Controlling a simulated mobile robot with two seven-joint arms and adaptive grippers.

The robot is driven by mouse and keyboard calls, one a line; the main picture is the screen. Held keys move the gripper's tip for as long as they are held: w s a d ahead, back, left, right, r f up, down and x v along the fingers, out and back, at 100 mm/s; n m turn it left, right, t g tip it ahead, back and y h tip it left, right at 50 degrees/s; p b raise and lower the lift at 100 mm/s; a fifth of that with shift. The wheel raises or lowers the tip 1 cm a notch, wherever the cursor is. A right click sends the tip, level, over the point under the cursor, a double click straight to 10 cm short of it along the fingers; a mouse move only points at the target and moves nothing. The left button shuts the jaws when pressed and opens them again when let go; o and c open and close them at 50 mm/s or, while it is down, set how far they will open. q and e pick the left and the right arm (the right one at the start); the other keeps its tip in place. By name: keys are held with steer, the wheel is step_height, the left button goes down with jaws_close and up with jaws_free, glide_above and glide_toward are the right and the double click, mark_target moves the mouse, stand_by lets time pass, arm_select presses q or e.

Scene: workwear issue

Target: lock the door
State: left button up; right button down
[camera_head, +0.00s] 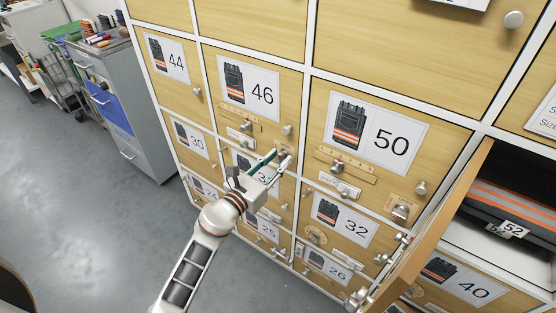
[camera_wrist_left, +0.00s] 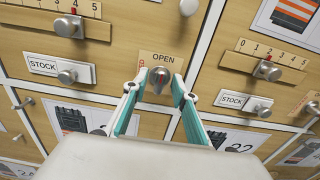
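The door marked 46 (camera_head: 273,112) is a wooden locker door that looks flush with its neighbours. Its lock knob (camera_wrist_left: 160,77) is a small metal turn-piece at the lower right corner, with a red mark pointing up toward the word OPEN on its plate (camera_wrist_left: 162,58). My left gripper (camera_head: 276,157) is at this lock. In the left wrist view the two teal fingers stand either side of the knob, apart, with a small gap; contact is not clear. In the head view the fingers partly cover the knob. My right gripper is not in view.
At right a locker door (camera_head: 425,245) stands open, jutting outward beside a compartment holding a folded dark garment tagged 52 (camera_head: 508,228). Door 50 (camera_head: 385,125) and several others surround the lock with protruding knobs and sliders. A grey drawer cabinet (camera_head: 120,105) stands at left; the floor (camera_head: 95,225) is clear.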

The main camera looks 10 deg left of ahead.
arm_select(q)
steer(key=shift+w+d, duration=0.1)
steer(key=shift+w, duration=0.15)
jaws_close()
